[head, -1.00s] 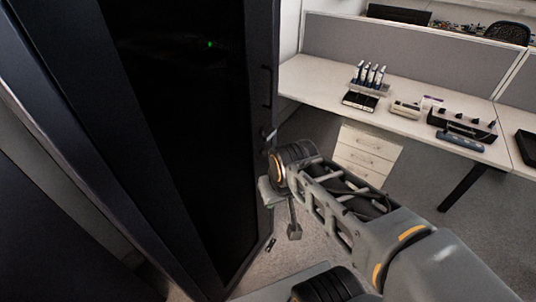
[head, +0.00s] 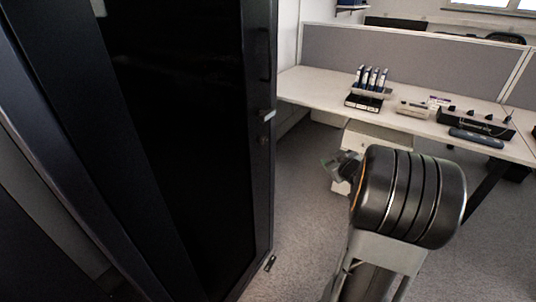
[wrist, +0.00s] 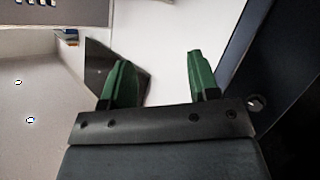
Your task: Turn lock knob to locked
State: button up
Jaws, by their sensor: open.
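A tall dark cabinet (head: 190,150) with a glossy black door stands at the left in the head view. On its right edge is a small light lever-like piece (head: 267,116), with a small round fitting (head: 263,140) below it. I cannot tell which is the lock knob or how it is turned. My gripper (head: 331,168) is right of the cabinet and apart from it, partly hidden behind my dark wrist joint. In the wrist view its green fingers (wrist: 158,68) are spread with nothing between them. A small pale round piece (wrist: 254,103) shows on a dark surface right of them.
A white desk (head: 400,122) with a rack of pens (head: 370,80), a dark device with knobs (head: 475,122) and a blue-grey tool (head: 475,138) stands behind the arm. White drawers are under it. Grey floor (head: 300,210) is clear between cabinet and arm.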

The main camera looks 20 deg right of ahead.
jog(key=w+a+r+n+t+y, duration=0.1)
jog(key=a+r+n+t+y, duration=0.1)
jog(key=a+n+y, duration=0.3)
jog(key=n+g+y, duration=0.1)
jog(key=n+y, duration=0.1)
jog(key=y, duration=0.6)
send_near(266, 141)
jog(key=b+x, duration=0.1)
jog(key=x, duration=0.8)
jog(key=shift+a+r+b, duration=0.15)
jog(key=shift+b, duration=0.15)
jog(key=shift+c, duration=0.3)
jog(key=c, duration=0.9)
jog(key=shift+o, duration=0.2)
